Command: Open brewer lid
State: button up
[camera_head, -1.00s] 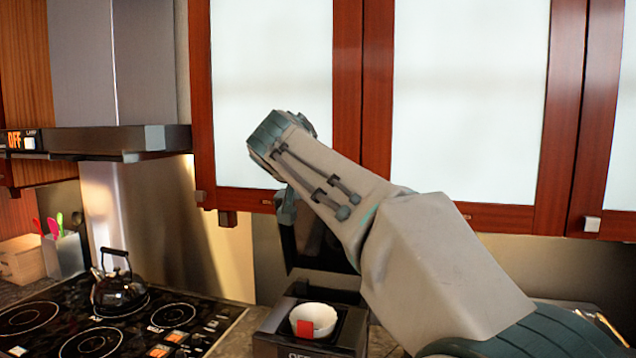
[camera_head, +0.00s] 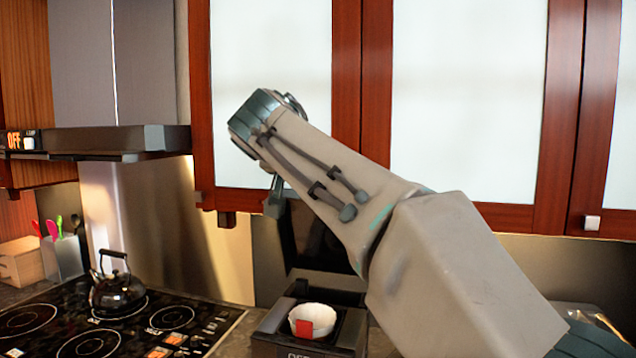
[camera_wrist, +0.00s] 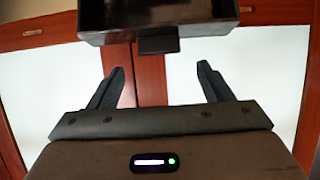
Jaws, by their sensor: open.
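The brewer (camera_head: 268,340) is a dark box on the counter right of the stove. A white cup-shaped filter (camera_head: 312,312) with a red tag shows in its open top. Its lid (camera_head: 305,235) appears as a dark panel standing raised behind the filter, partly hidden by my arm. In the wrist view a dark box-like part with a tab, apparently the lid (camera_wrist: 158,38), is beyond my fingers. My gripper (camera_wrist: 162,82) is open with nothing between its fingers. In the head view one finger (camera_head: 275,197) shows left of the lid, apart from it.
A black kettle (camera_head: 118,290) stands on the stovetop (camera_head: 60,325) at left. Wall cabinets (camera_head: 375,100) with pale doors hang above the brewer, behind my raised arm. A range hood (camera_head: 100,140) juts out at left.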

jog(key=b+v, duration=0.1)
jog(key=v, duration=0.8)
jog(key=shift+s+r, duration=0.2)
jog(key=shift+s, duration=0.1)
jog(key=s+d+f+n+g, duration=0.15)
jog(key=d+f, duration=0.25)
jog(key=f, duration=0.4)
jog(key=s+d+f+n+g+y, duration=0.1)
jog(key=s+d+f+g, duration=0.2)
jog(key=f, duration=0.5)
jog(key=s+d+f+n+g, duration=0.1)
jog(key=s+d+f, duration=0.1)
jog(key=d+f, duration=0.45)
jog(key=s+d+f+g+y, duration=0.1)
jog(key=s+f+g, duration=0.1)
jog(key=s+f, duration=0.4)
jog(key=s+d+f+g+y, duration=0.1)
jog(key=s+f, duration=0.6)
jog(key=f, duration=0.8)
jog(key=shift+s+d+f+g+y, duration=0.25)
jog(key=shift+d+f+g+y, duration=0.1)
jog(key=shift+d+y, duration=0.25)
jog(key=shift+r, duration=0.1)
jog(key=shift+c, duration=0.3)
